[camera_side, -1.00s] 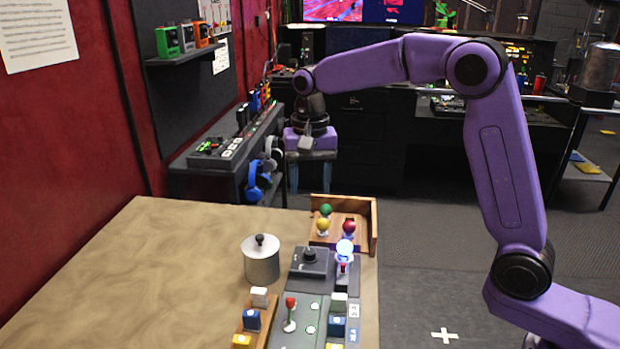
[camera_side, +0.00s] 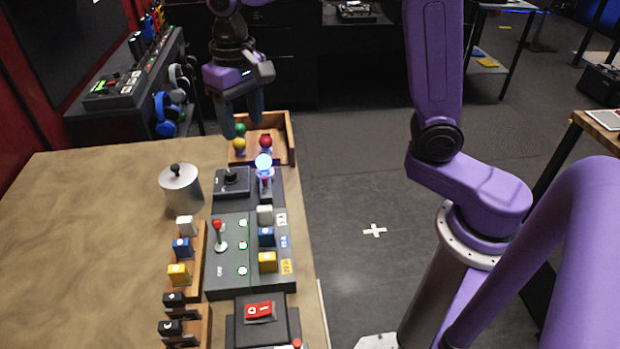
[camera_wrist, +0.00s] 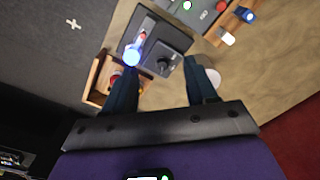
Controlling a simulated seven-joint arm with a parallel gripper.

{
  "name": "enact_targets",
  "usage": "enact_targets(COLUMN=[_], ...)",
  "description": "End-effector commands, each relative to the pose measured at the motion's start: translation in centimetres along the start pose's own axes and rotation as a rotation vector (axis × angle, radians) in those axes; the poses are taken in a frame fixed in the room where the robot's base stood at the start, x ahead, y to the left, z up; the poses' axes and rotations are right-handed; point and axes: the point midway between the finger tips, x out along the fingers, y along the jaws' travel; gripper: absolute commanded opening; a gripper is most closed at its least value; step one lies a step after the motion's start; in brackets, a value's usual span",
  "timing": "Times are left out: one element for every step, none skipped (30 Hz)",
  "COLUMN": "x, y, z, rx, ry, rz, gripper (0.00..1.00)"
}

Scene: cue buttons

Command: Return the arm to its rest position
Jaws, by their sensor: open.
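My gripper (camera_side: 242,118) is open and empty in the side view, pointing down above the far end of the table, near the wooden tray (camera_side: 291,140) with coloured balls. In the wrist view my gripper (camera_wrist: 160,92) shows two dark blue fingers spread apart, with the grey joystick box (camera_wrist: 165,50) seen beyond and between them. The fingers appear to be above the things on the table and hold nothing. My purple arm reaches in from the right side of the side view.
A lit blue-white bulb (camera_side: 264,161) stands near the tray. A metal pot (camera_side: 181,188) with a black knob stands left of the joystick box. A grey panel (camera_side: 232,270) with a red-topped lever, coloured blocks and a red rocker switch (camera_side: 260,310) lie nearer. The table's left part (camera_side: 90,250) is bare.

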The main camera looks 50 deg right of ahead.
Motion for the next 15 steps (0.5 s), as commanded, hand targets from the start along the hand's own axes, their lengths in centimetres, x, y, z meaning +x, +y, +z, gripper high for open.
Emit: enact_targets(x=[0.1, 0.1, 0.3, 0.3, 0.4, 0.6, 0.7, 0.8, 0.9, 1.0, 1.1, 1.3, 1.4, 1.6, 1.8], y=[0.3, 0.4, 0.6, 0.7, 0.9, 1.2, 1.3, 1.6, 1.9, 2.2, 2.4, 2.8, 3.1, 3.4, 3.9], z=[1.2, 2.0, 2.9, 3.6, 4.3, 5.2, 6.0, 6.7, 7.7, 8.4, 9.1, 10.1, 10.9, 11.6, 12.6], rx=[-0.055, -0.087, -0.131, -0.164, -0.196, -0.24, -0.272, -0.305, -0.348, -0.38, -0.413, -0.456, -0.489, -0.521, -0.565], ry=[0.001, 0.001, 0.001, 0.003, 0.003, 0.003, 0.003, 0.004, 0.004, 0.004, 0.005, 0.006, 0.006, 0.006, 0.007], rz=[-0.001, -0.001, -0.002, -0.003, -0.003, -0.003, -0.004, -0.005, -0.005, -0.006, -0.006, -0.007, -0.007, -0.008, -0.009], gripper=[0.57, 0.57, 0.57, 0.57, 0.57, 0.57, 0.57, 0.57, 0.57, 0.57, 0.57, 0.57, 0.57, 0.57, 0.57])
